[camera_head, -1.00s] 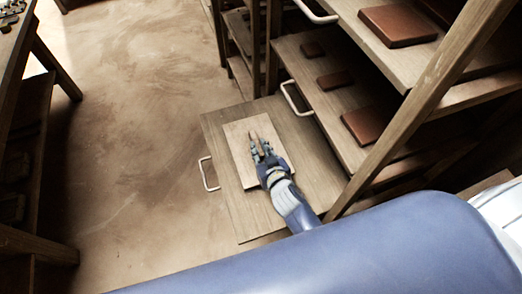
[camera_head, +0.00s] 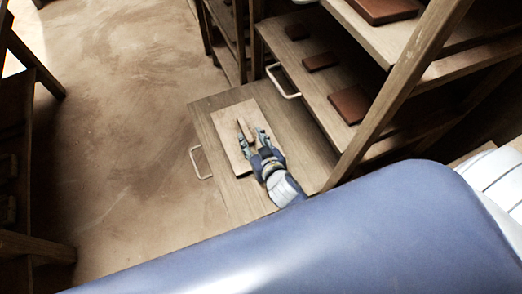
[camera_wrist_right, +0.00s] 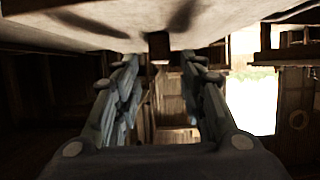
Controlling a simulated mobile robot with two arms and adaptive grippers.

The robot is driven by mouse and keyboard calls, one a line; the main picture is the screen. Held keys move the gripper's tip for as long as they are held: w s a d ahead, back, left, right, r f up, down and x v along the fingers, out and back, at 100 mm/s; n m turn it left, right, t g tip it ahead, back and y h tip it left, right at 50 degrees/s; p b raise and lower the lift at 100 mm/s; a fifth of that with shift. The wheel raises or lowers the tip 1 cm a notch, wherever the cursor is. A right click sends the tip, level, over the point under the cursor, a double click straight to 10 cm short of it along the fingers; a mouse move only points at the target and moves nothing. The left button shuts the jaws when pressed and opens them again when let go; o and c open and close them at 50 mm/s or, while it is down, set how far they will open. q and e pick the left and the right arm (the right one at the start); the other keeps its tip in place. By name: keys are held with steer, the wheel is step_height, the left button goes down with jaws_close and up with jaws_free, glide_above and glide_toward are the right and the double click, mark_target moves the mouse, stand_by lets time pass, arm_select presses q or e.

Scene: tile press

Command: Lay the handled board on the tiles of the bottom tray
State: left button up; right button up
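The handled board (camera_head: 229,127) is a pale wooden rectangle lying on the pulled-out bottom tray (camera_head: 292,131). Its small brown handle (camera_head: 244,130) stands on its upper face. Any tiles under the board are hidden. My right gripper (camera_head: 253,137) is open, its fingers spread apart over the board, close to the handle. In the right wrist view the open fingers (camera_wrist_right: 164,62) have an empty gap between them; the handle (camera_wrist_right: 158,46) shows just beyond the tips and the board (camera_wrist_right: 80,28) spans the top. My left gripper is not in view.
A rack on the right holds higher trays; the middle tray (camera_head: 343,77) carries several red-brown tiles (camera_head: 350,104). A slanted wooden post (camera_head: 400,95) stands right of my gripper. The bottom tray's wire handle (camera_head: 199,163) faces the open floor (camera_head: 115,130) at left.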

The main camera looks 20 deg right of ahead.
steer(key=v, duration=0.9)
steer(key=shift+s, duration=0.15)
